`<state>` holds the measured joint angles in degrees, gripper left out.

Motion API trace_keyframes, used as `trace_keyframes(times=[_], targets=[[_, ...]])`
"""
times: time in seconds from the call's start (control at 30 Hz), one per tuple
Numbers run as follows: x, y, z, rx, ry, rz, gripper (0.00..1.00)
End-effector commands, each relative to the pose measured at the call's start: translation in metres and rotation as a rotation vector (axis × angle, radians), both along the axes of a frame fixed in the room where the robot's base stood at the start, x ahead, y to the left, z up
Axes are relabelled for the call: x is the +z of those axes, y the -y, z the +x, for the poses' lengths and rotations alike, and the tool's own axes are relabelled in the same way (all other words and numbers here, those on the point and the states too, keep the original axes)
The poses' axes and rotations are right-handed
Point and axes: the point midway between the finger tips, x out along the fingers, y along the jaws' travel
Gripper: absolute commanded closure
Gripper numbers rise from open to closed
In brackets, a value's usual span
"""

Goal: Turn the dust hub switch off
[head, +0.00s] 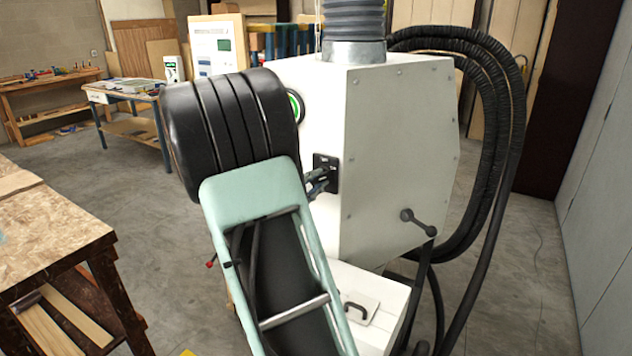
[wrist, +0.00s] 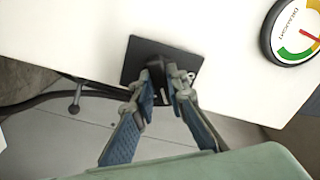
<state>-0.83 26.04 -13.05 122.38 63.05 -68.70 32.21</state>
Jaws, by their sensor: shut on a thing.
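The dust hub (head: 400,150) is a white cabinet with a grey duct on top. Its switch is a dark knob (wrist: 157,80) on a square black plate (wrist: 136,58), which also shows on the cabinet's front face in the head view (head: 332,164). My gripper (wrist: 160,85) is at the plate with its two fingers closed around the knob, one on each side. In the head view my gripper (head: 319,182) reaches the plate, and my arm hides part of the front face. A pale mark shows on the knob, but I cannot clearly tell which setting it points to.
A round draught gauge (wrist: 296,32) sits near the switch. Black hoses (head: 510,120) hang at the cabinet's right, and a dark lever handle (head: 417,222) sticks out from its side. A wooden workbench (head: 50,235) stands at the left. Open floor lies behind it.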

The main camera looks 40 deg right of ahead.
Motion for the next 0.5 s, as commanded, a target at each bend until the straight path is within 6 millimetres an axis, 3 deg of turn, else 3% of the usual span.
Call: trace_keyframes(times=[0.5], targets=[[0.0014, -0.0004, -0.0001, 0.001, -0.369, -0.152, 1.0]])
